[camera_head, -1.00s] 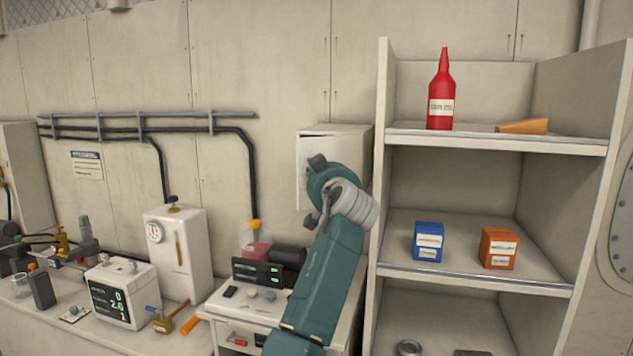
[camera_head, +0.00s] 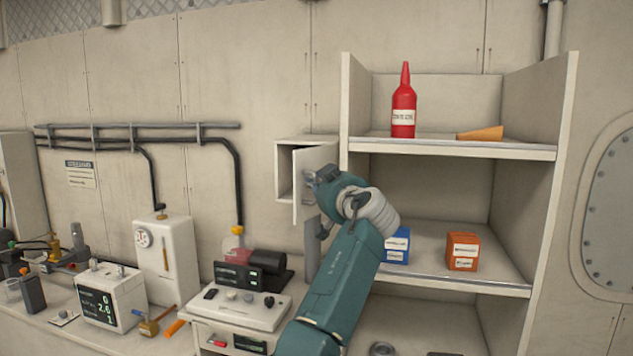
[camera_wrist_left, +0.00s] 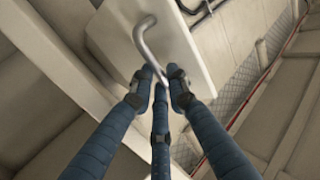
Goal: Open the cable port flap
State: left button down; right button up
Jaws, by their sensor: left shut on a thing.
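The cable port flap (camera_head: 303,200) is the pale door of a small box on the wall, left of the shelf unit. It stands swung out, and a dark opening shows at the box's left side. In the left wrist view the flap (camera_wrist_left: 182,50) is a pale panel with a curved metal handle (camera_wrist_left: 146,42). My left gripper (camera_head: 312,177) is at the flap's front, its fingers (camera_wrist_left: 158,82) shut around the lower end of the handle. My own wrist and forearm hide part of the flap's surroundings. My right gripper is in neither view.
Just right stands an open shelf unit (camera_head: 440,149) with a red bottle (camera_head: 403,112), an orange wedge (camera_head: 480,133), a blue box (camera_head: 397,246) and an orange box (camera_head: 462,251). Below left is a bench with instruments, including a white console (camera_head: 240,307).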

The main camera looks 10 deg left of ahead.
pick_arm(q)
jog(key=shift+d+r, duration=0.15)
jog(key=shift+r, duration=0.4)
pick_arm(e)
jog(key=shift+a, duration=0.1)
pick_arm(q)
jog(key=c, duration=1.9)
grip_release()
jog(key=shift+w, duration=0.15)
jog(key=shift+o, duration=1.1)
jog(key=shift+w+d+f, duration=0.2)
jog(key=shift+w+f, duration=0.05)
jog(key=shift+w, duration=0.1)
jog(key=shift+w+f, duration=0.15)
jog(key=shift+f, duration=0.15)
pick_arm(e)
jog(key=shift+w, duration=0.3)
pick_arm(q)
jog(key=v, duration=0.7)
jog(key=shift+s, duration=0.25)
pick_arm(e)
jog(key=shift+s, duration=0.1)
